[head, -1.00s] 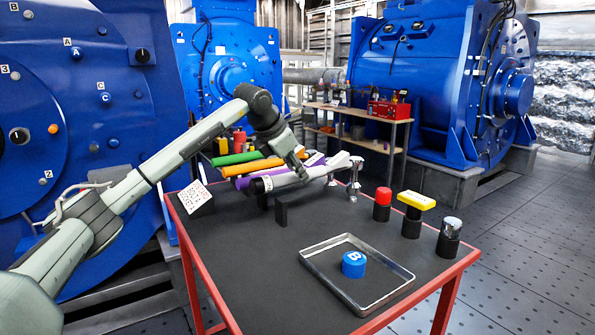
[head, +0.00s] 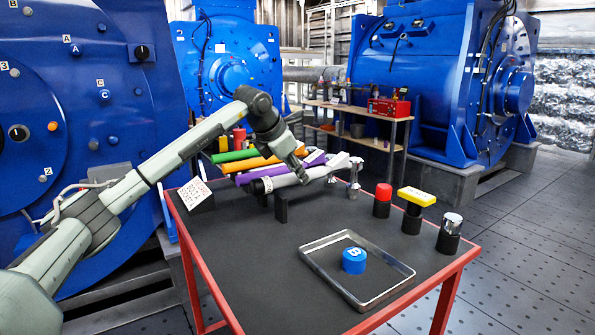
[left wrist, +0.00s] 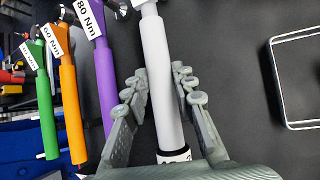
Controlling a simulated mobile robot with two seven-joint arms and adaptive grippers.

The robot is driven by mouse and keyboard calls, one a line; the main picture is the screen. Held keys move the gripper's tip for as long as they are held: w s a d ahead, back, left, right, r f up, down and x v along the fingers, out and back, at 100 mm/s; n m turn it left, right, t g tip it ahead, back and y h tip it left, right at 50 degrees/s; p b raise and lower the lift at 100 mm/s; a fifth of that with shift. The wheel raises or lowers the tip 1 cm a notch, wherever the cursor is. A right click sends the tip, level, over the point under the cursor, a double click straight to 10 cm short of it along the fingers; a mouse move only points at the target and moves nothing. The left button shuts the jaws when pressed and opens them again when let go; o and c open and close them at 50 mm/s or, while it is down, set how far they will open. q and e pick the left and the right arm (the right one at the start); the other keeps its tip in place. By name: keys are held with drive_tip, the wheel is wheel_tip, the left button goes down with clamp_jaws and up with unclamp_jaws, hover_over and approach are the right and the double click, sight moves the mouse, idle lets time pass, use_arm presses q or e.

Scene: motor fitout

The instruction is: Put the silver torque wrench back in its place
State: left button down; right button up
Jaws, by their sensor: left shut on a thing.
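The silver torque wrench (head: 288,180) lies along the back of the table, in front of the other wrenches. Its grey handle (left wrist: 163,75) runs up the middle of the left wrist view, with a label near its lower end. My left gripper (head: 299,174) is on the handle from above; its two fingers stand on either side of it in the left wrist view (left wrist: 161,82). The purple (left wrist: 104,85), orange (left wrist: 70,105) and green (left wrist: 45,115) wrenches lie beside it to the left, roughly parallel, with labels. My right gripper is not in view.
Black supports (head: 281,206) and a metal post (head: 354,182) stand by the silver wrench. A metal tray (head: 318,268) holds a blue round piece (head: 354,260). Red (head: 383,192), yellow (head: 416,197) and chrome (head: 453,222) pieces stand at the right. The table's middle is clear.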

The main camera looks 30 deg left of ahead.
use_arm(q)
drive_tip(key=shift+f+b, duration=0.45)
drive_tip(key=shift+f, duration=0.3)
drive_tip(key=c, duration=1.2)
unclamp_jaws()
drive_tip(key=shift+o, duration=0.2)
drive_tip(key=shift+s+f, duration=0.1)
drive_tip(key=shift+f, duration=0.1)
drive_tip(key=v, duration=1.2)
drive_tip(key=shift+r, duration=0.2)
